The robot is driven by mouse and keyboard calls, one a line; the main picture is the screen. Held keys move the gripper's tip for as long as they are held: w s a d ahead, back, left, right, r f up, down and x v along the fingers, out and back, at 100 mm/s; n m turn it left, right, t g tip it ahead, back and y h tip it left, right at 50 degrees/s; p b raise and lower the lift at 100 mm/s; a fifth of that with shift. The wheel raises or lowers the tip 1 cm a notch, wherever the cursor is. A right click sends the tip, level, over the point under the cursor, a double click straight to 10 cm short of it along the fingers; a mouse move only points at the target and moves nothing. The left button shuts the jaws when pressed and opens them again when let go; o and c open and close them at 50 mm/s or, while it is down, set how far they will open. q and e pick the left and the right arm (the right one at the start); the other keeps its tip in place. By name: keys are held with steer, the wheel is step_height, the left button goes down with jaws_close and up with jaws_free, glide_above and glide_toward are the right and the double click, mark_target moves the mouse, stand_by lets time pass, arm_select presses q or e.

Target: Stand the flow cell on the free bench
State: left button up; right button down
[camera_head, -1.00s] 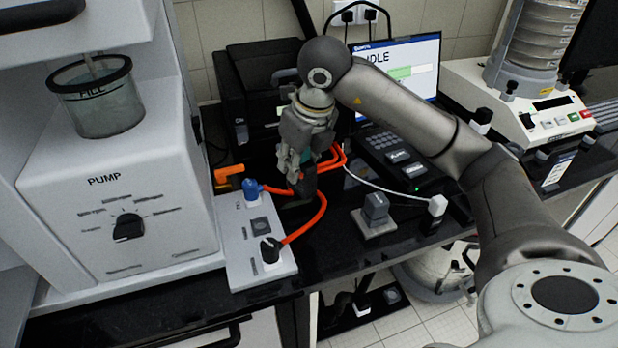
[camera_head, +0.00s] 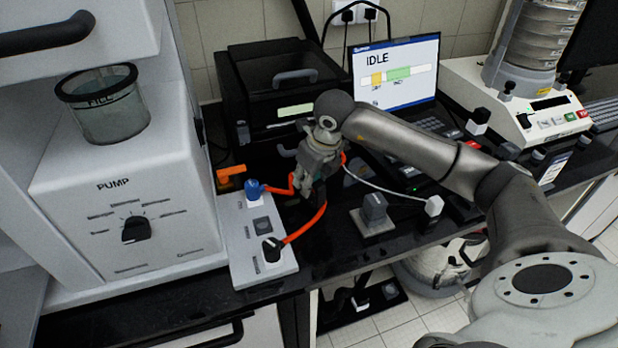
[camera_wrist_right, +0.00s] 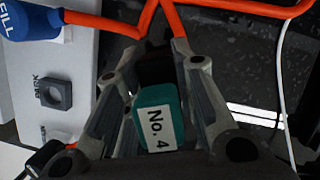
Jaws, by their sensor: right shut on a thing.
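The thing in my right gripper (camera_head: 308,186) has a teal block labelled "No. 4" (camera_wrist_right: 155,118) and a dark part beyond it; I take it for the flow cell. In the right wrist view the gripper's two fingers (camera_wrist_right: 154,70) are shut on it. Orange tubing (camera_head: 318,218) runs from the blue FILL fitting (camera_head: 254,188) and a black fitting (camera_head: 270,248) to the held thing. In the head view the gripper hides most of it, and I cannot tell whether its base touches the black bench (camera_head: 335,262). My left gripper is not in view.
The white plate (camera_head: 262,270) with the fittings and a PARK socket (camera_wrist_right: 55,93) lies left of the gripper. The pump (camera_head: 125,215) stands further left. A grey block on a base (camera_head: 374,212) and a white cable (camera_head: 370,183) are to the right. A laptop (camera_head: 395,75) stands behind.

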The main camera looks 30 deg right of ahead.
mark_target(320, 184)
steer(key=c, duration=1.2)
jaws_free()
steer(key=shift+f, duration=0.1)
steer(key=shift+r, duration=0.4)
steer(key=b+v, duration=0.1)
steer(key=v, duration=1)
steer(key=shift+r, duration=0.25)
steer(key=shift+s, duration=0.15)
